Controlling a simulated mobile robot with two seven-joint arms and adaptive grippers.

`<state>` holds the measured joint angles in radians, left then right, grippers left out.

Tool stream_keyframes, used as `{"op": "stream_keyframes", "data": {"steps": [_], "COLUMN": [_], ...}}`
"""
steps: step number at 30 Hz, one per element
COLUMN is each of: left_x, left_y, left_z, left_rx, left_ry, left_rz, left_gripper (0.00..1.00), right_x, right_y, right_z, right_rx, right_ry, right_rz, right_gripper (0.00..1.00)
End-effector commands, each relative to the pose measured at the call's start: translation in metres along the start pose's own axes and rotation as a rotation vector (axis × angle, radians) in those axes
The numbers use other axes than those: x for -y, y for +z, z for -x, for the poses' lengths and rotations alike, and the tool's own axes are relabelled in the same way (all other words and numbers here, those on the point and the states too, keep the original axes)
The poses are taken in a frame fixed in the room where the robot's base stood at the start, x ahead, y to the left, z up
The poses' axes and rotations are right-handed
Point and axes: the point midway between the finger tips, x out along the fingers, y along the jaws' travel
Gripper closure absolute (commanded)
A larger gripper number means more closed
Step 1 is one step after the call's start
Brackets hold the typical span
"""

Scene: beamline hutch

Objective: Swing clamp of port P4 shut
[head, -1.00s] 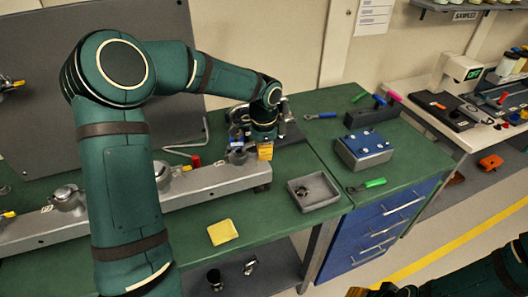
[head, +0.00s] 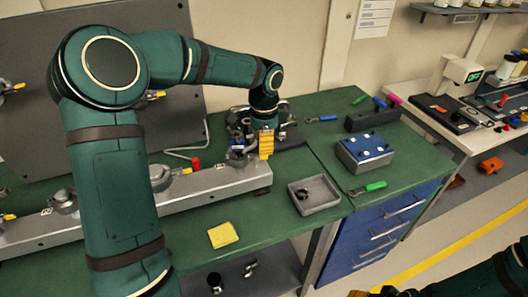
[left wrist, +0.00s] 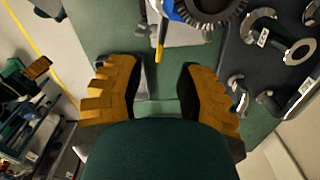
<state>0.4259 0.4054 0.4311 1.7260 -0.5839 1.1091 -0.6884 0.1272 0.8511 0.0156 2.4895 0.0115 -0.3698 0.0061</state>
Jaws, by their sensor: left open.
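A long grey manifold (head: 215,188) carries several ports with clamps. The rightmost port (head: 238,157) sits beside my left gripper (head: 266,143); I cannot read its label, so I cannot confirm that it is P4. In the left wrist view, a blue part and a dark ribbed ring (left wrist: 212,8) show at the top, with a yellow-tipped lever (left wrist: 161,42) pointing down toward the gap. My left gripper (left wrist: 158,88) is open there, its orange fingers apart with nothing between them. My right gripper (head: 372,292) is only partly visible at the bottom edge.
A dark mat with metal flange parts (left wrist: 265,75) lies beside the gripper. A grey tray (head: 318,203), a blue box (head: 366,150) and a yellow pad (head: 223,234) sit on the green bench.

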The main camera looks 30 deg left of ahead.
Motion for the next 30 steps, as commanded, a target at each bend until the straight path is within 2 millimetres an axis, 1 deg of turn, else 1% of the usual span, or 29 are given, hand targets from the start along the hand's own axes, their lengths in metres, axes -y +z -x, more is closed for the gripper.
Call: {"op": "stream_keyframes", "data": {"steps": [1,3,6,10,15,24,26,27,30], "left_x": [0.000,0.001,0.000,0.000,0.000,0.000,0.000,0.000,0.002], "left_y": [0.000,0.000,0.000,0.000,0.000,0.001,0.001,0.001,0.001], "left_z": [0.012,0.026,0.045,0.062,0.073,0.074,0.073,0.073,0.070], "left_rx": [-0.002,-0.001,-0.002,0.000,0.000,0.001,0.001,0.002,0.004], "left_ry": [-0.004,-0.003,-0.002,0.000,0.001,0.002,0.000,-0.003,-0.026], "left_rz": [0.000,0.001,0.000,0.001,0.001,0.000,0.007,0.019,0.105], "left_gripper": [0.64,0.64,0.64,0.64,0.64,0.65,0.86,1.00,1.00], "right_x": [0.000,0.000,0.000,0.000,0.000,0.000,0.000,0.000,0.000], "right_y": [0.000,0.000,0.000,0.000,0.000,0.000,0.000,0.000,0.000], "right_z": [0.000,0.000,0.000,0.000,0.000,0.000,0.000,0.000,-0.001], "right_rx": [0.000,0.000,0.000,0.000,0.000,0.000,0.000,0.000,0.000], "right_ry": [0.000,0.000,0.000,0.000,0.000,0.000,0.000,0.000,0.000], "right_rz": [0.000,0.000,0.000,0.000,0.000,0.000,0.000,0.000,0.000], "right_gripper": [0.54,0.54,0.54,0.54,0.54,0.54,0.54,0.54,0.54]}}
